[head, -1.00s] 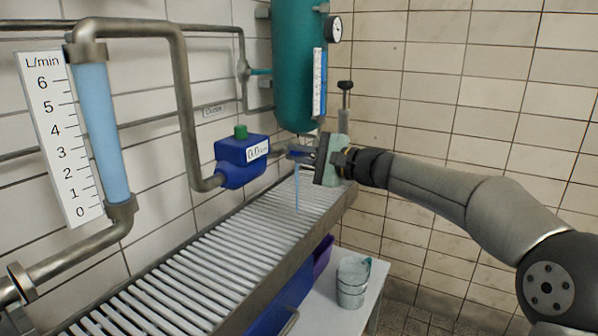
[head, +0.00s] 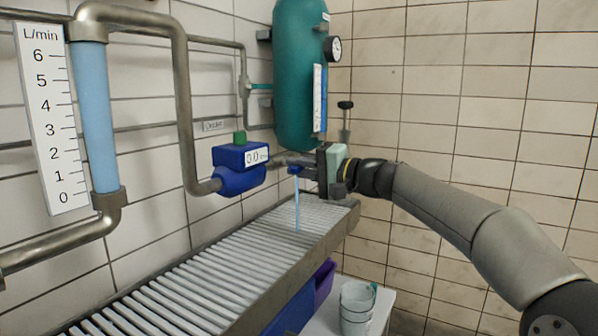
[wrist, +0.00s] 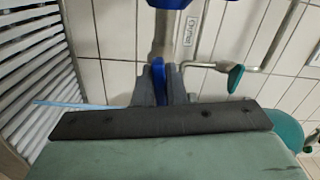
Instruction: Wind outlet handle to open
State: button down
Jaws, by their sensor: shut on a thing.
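The blue outlet handle (head: 294,170) sits at the end of the grey outlet pipe (head: 290,158), below the teal tank. My gripper (head: 300,166) reaches it from the right. In the wrist view, my gripper's two dark fingers (wrist: 162,86) are closed on either side of the blue outlet handle (wrist: 158,72). The fingers hide part of the handle. A thin light-blue stream (head: 297,205) falls from the outlet to the slatted grate and also shows in the wrist view (wrist: 75,104).
A blue flow meter (head: 238,178) with a small display sits left of the outlet. A light-blue gauge tube (head: 96,120) stands beside an L/min scale (head: 50,110). The teal tank (head: 298,75) hangs above. The slatted grate (head: 210,262) runs below; buckets (head: 357,302) stand lower right.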

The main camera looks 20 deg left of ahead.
jog(key=c, duration=1.5)
grip_release()
jog(key=s+d, duration=0.1)
jog(key=d, duration=0.4)
jog(key=s+d+p, duration=0.1)
jog(key=d, duration=0.5)
jog(key=s+d+p, duration=0.1)
jog(key=d, duration=0.5)
jog(key=shift+s, duration=0.2)
